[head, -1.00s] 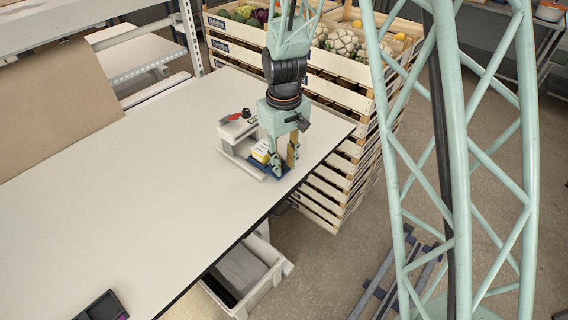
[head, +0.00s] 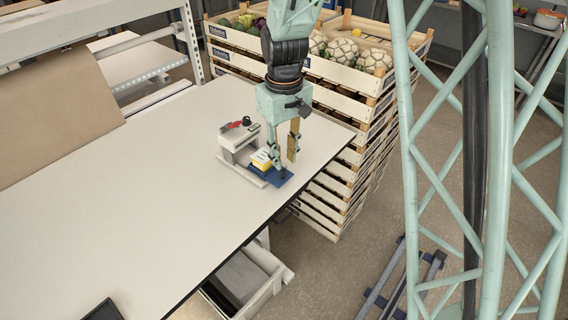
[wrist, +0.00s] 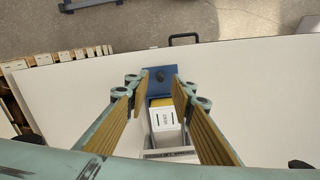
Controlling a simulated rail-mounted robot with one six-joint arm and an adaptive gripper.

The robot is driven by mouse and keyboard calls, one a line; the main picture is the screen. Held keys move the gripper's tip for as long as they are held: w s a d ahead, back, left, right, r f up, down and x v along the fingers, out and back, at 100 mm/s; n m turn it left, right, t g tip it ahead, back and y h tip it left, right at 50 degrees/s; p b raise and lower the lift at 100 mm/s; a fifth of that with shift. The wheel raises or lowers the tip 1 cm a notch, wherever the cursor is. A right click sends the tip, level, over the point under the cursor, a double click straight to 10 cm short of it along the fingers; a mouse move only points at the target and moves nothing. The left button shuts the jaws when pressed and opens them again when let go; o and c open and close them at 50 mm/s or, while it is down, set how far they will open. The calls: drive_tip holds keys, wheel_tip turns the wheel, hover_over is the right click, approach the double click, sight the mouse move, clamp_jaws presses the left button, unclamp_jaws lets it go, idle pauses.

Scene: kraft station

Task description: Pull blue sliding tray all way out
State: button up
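The blue sliding tray (head: 272,178) sticks out from the front of a small white device (head: 240,142) near the table's right edge. It also shows in the wrist view (wrist: 155,88), with a dark knob (wrist: 160,76) near its outer end. A yellow and white block (head: 261,159) sits on the inner part of the tray; its labelled white top shows in the wrist view (wrist: 165,119). My gripper (head: 284,160) is above the tray's outer end, fingers apart on either side of it in the wrist view (wrist: 160,84). Nothing is held between the fingers.
The device carries a red part (head: 234,125) and a dark knob (head: 246,121) on top. Stacked wooden crates (head: 345,130) with vegetables stand beyond the table's edge. The white tabletop (head: 150,180) is largely clear. A white bin (head: 262,272) is below the table.

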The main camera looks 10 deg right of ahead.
drive_tip(key=shift+r, duration=2.75)
drive_tip(key=s+d+r+m+t+b, duration=0.2)
drive_tip(key=s+d+r+b, duration=0.35)
drive_tip(key=s+r, duration=0.95)
drive_tip(key=s+d+m+t+b, duration=0.1)
drive_tip(key=s+d, duration=0.1)
drive_tip(key=s, duration=0.8)
drive_tip(key=s+d+m+t+b, duration=0.1)
drive_tip(key=s+d+m, duration=0.1)
drive_tip(key=s, duration=0.8)
drive_tip(key=shift+s+d+r, duration=0.25)
drive_tip(key=shift+d+r, duration=0.2)
drive_tip(key=shift+d, duration=0.05)
